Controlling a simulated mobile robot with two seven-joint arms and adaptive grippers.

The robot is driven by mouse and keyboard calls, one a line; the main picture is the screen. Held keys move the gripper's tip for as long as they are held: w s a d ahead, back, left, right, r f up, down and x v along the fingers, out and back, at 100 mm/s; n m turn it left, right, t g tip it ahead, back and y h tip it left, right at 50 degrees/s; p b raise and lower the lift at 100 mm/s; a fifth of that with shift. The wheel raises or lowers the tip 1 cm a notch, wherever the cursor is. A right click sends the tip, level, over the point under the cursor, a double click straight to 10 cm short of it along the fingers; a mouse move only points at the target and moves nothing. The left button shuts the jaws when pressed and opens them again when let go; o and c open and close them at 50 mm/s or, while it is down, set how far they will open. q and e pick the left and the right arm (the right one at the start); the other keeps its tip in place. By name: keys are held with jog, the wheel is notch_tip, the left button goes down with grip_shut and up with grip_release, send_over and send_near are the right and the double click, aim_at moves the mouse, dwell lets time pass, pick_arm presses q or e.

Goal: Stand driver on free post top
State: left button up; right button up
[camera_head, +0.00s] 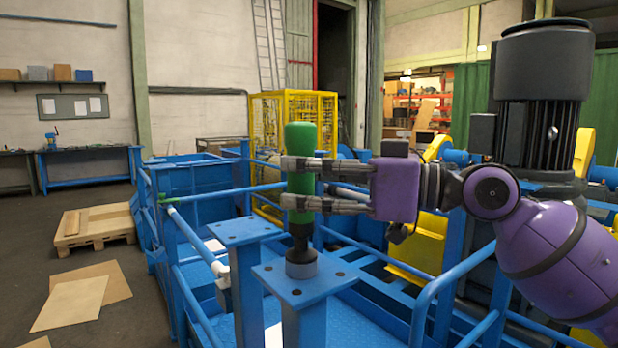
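The driver (301,137) is upright, with a green handle and a dark narrow lower part. A round grey foot (301,263) at its lower end shows over the near blue post top (275,274). It appears to touch the plate; I cannot tell whether the foot belongs to the driver. My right gripper (300,184) comes in from the right, with fingers at two heights across the driver's green body. It appears shut on the driver; the far side of the grip is hidden. A second blue post top (240,230), behind and left, is bare. My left gripper is not in view.
Blue railings (190,238) surround the posts. A large dark motor (545,95) stands at the right behind my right arm. A yellow cage (292,112) stands behind the driver. A wooden pallet (95,224) and cardboard sheets (70,304) lie on the floor at left.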

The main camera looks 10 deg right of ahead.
jog(key=b+v, duration=0.2)
jog(key=v, duration=1)
jog(key=shift+r, duration=0.1)
dwell(0.4)
